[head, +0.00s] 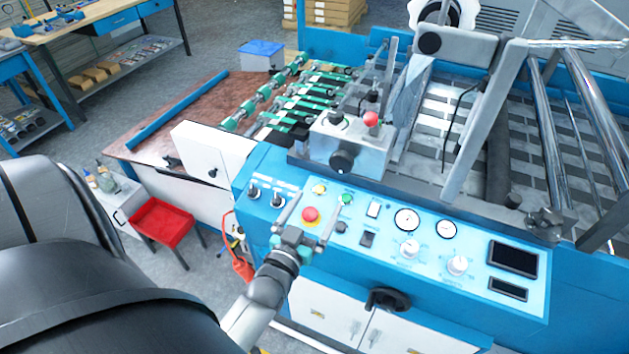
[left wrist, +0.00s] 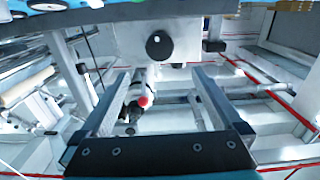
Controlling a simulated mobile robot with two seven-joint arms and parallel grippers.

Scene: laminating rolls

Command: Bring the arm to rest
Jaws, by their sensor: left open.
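My left gripper (head: 310,212) is in front of the blue control panel (head: 375,222) of the laminating machine in the head view. Its two fingers are apart, with nothing between them that I can see held. From the head, the red push button (head: 310,214) on its yellow ring shows between the fingers; I cannot tell the distance between them. In the left wrist view the open fingers (left wrist: 162,85) reach forward, and a small red round part (left wrist: 145,101) shows beyond them. My right gripper is not in view.
The panel carries gauges (head: 407,219), knobs and dark displays (head: 512,259). A black handle (head: 387,300) sticks out below it. A metal box with a red-topped lever (head: 371,119) stands above.

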